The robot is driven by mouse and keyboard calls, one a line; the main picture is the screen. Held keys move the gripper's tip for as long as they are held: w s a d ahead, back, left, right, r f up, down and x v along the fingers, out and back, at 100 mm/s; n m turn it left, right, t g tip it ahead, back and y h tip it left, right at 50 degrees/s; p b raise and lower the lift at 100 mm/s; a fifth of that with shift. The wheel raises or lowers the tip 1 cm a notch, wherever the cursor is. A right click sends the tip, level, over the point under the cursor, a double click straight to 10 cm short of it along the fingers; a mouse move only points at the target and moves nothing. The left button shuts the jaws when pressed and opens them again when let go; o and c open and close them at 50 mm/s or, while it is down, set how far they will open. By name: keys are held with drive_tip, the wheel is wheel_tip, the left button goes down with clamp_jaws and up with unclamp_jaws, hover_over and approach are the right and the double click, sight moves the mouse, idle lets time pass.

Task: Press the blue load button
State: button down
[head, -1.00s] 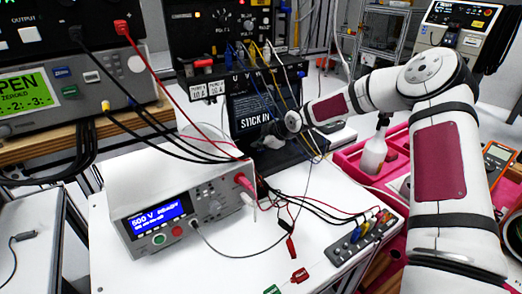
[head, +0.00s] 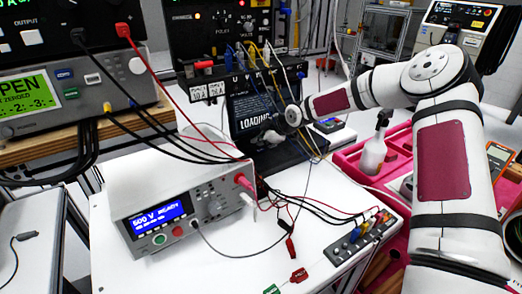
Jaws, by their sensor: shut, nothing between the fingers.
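The dark unit at the back middle has a black screen (head: 254,112) that reads "LOADING" in large letters. My gripper (head: 271,138) is at the end of the arm, in front of the lower part of this unit. It is small and grey here, and its fingers look shut and empty. I cannot make out the blue load button; the gripper and wrist cover part of the unit's lower front. Whether the fingertips touch anything there cannot be told.
Several blue, yellow and white cables (head: 262,58) hang above the screen. A white tester (head: 182,215) with a blue display stands on the white table. A pink tray (head: 352,160) with a white bottle (head: 374,152) lies right. Red and black leads cross the table.

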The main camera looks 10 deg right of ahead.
sight(260, 151)
drive_tip(key=shift+r+p, duration=0.55)
drive_tip(key=shift+r, duration=2.05)
